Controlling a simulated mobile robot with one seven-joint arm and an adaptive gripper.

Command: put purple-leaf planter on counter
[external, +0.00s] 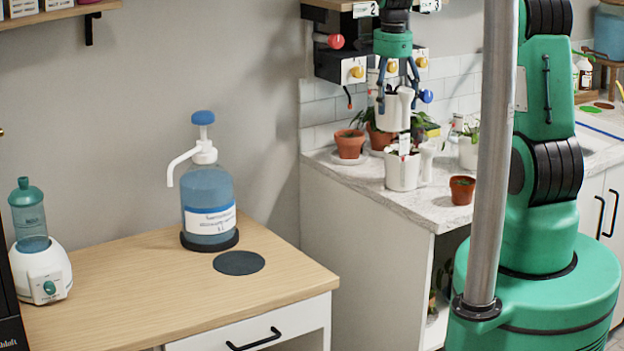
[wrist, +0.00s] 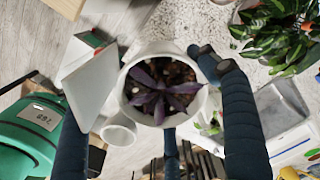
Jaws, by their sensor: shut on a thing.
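The purple-leaf planter is a white pot with dark purple leaves in soil, seen from above in the wrist view (wrist: 160,108). A white label card and a small white tube are at its side. My gripper (external: 398,92) is shut on this planter (external: 391,116) and holds it upright, in the air at the counter (external: 445,212) in the external view. The planter's leaves are hidden in that view. A second white planter (external: 401,174) with a similar tube stands on the counter, below the held one in the picture.
Terracotta pots (external: 349,145) and a small brown pot (external: 462,190) stand on the counter near the white planter. Valves and a shelf are on the wall behind. A wooden table (external: 140,290) with a pump bottle (external: 208,190) stands at left. The counter's front strip is partly bare.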

